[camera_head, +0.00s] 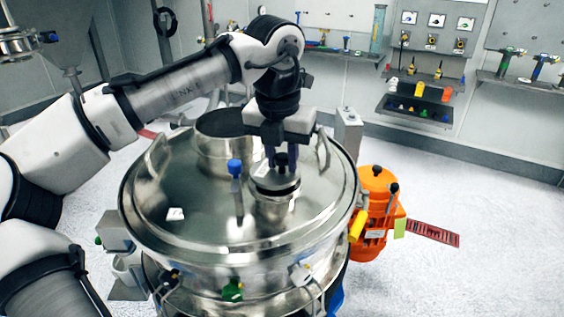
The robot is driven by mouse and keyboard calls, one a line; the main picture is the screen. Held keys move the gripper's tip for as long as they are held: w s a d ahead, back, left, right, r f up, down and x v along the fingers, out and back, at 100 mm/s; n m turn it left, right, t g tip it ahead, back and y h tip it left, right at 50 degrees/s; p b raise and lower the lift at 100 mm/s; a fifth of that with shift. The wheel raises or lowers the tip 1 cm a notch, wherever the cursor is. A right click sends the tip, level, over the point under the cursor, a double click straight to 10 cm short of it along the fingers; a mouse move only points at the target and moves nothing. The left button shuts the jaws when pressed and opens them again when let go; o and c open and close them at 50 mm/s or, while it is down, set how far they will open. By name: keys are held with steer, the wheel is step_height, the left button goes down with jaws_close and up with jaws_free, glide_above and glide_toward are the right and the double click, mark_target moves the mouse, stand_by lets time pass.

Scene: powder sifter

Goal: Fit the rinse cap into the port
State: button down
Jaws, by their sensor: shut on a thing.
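The rinse cap (275,184) is a dark-rimmed metal disc with a black top part. It is level, over or on the mouth of the short steel port (272,210) on the sifter lid; I cannot tell whether it is seated or a little above. My gripper (282,162) points down from above and is shut on the cap's black top part. The cap hides the port's opening.
The round steel sifter lid (190,240) carries a wide open-looking collar (222,128) behind the port and a blue-topped handle (235,170) to its left. An orange motor (377,190) stands at the right. Wall shelves with tools are far behind.

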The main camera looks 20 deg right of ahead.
mark_target(279, 177)
steer(key=shift+f, duration=0.9)
steer(key=shift+f, duration=0.1)
steer(key=c, duration=1.2)
jaws_free()
steer(key=shift+o, duration=0.2)
step_height(279, 177, up, 12)
steer(key=s+a+b, duration=0.1)
steer(key=shift+s+a+b, duration=0.15)
steer(key=shift+s+b, duration=0.05)
steer(key=shift+b, duration=0.15)
